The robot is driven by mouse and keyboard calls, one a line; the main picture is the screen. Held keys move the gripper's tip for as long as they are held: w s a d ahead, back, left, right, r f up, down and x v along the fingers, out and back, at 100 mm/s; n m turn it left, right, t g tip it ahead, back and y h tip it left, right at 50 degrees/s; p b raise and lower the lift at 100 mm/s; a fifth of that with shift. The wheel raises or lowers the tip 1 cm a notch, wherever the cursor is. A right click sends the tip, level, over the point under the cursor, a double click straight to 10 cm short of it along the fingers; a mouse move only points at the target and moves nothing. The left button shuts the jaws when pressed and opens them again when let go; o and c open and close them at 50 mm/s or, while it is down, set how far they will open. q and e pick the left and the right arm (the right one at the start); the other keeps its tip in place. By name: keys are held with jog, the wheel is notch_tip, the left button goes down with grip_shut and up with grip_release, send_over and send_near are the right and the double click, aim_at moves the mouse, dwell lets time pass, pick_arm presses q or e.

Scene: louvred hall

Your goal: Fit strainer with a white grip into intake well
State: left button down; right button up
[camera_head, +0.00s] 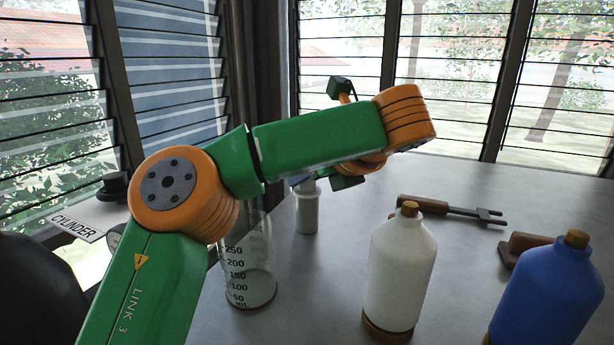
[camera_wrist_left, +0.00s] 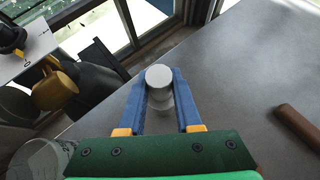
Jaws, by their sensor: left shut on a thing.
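My left gripper (camera_wrist_left: 159,92) is shut on a white cylindrical piece, which I take to be the strainer's white grip (camera_wrist_left: 158,76). Its round top sits between the two blue fingers in the left wrist view, and a paler part shows below it. In the head view the white piece (camera_head: 307,212) stands upright below my wrist, beyond the clear graduated vessel; my arm hides most of the gripper. I cannot tell whether its lower end touches the table. I cannot make out the intake well for sure. My right gripper is not in view.
The clear graduated vessel (camera_head: 249,285) stands under my forearm. A white bottle (camera_head: 399,270) and a blue bottle (camera_head: 548,295) stand at the front right. A brown-handled forked tool (camera_head: 440,209) lies behind them. A "CYLINDER" sign (camera_head: 77,222) is at left. The table's back right is clear.

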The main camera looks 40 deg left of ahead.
pick_arm(q)
jog(key=shift+r, duration=2.5)
